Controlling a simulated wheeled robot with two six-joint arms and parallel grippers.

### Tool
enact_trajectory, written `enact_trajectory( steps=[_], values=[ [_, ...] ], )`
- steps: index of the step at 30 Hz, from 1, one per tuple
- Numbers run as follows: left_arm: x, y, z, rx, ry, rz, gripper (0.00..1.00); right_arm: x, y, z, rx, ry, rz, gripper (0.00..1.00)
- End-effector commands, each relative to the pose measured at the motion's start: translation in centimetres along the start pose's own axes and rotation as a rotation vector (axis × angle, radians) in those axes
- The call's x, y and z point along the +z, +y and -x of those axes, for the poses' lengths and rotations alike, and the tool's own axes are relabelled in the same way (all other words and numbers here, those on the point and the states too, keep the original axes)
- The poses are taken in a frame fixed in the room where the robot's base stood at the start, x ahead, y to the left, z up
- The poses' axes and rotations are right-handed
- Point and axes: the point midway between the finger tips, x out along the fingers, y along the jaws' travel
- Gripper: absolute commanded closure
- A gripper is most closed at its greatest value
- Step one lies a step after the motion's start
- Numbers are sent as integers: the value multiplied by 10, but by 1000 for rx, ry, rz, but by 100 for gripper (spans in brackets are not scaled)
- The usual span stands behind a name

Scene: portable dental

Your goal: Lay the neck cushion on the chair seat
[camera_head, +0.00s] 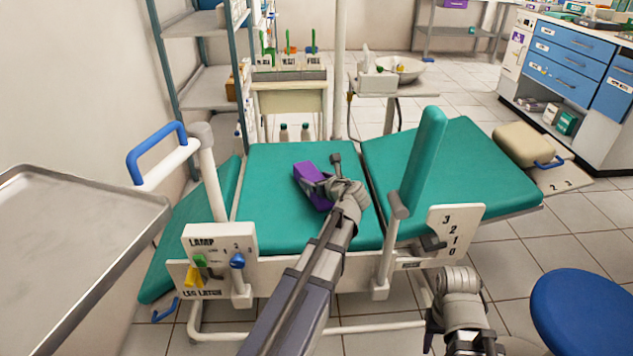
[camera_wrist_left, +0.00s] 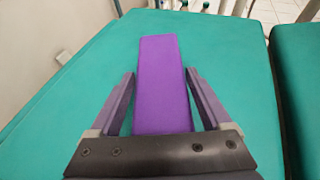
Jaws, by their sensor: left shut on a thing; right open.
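The neck cushion is a purple block (camera_head: 308,174), in the middle of the head view over the green chair seat (camera_head: 275,225). My left gripper (camera_head: 322,184) is shut on it. In the left wrist view the cushion (camera_wrist_left: 162,75) lies between the two fingers of the left gripper (camera_wrist_left: 159,80), with the green seat (camera_wrist_left: 60,135) behind it. I cannot tell whether the cushion touches the seat. Part of my right arm shows at the bottom of the head view, but its fingers are out of frame.
An upright green armrest (camera_head: 424,160) stands at the seat's right, before the green backrest (camera_head: 470,165). A blue-ended handle (camera_head: 155,150) and lamp panel (camera_head: 215,245) flank the left. A metal tray (camera_head: 70,225) and blue stool (camera_head: 585,310) stand nearby. The seat around the cushion is clear.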

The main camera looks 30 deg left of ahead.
Motion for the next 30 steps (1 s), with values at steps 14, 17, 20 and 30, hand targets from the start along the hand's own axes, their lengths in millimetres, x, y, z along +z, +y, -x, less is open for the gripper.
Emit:
enact_trajectory(
  steps=[14,17,20,30],
  values=[
    [-3,0,-1,0,0,0,0,0,0,-3,0,0,-1,50],
    [-2,0,-1,0,0,0,0,0,0,-2,0,0,-1,50],
    [3,0,3,0,0,0,0,0,0,4,0,0,0,50],
    [3,1,72,-3,0,-1,0,2,4,30,3,-2,-4,50]
  ],
)
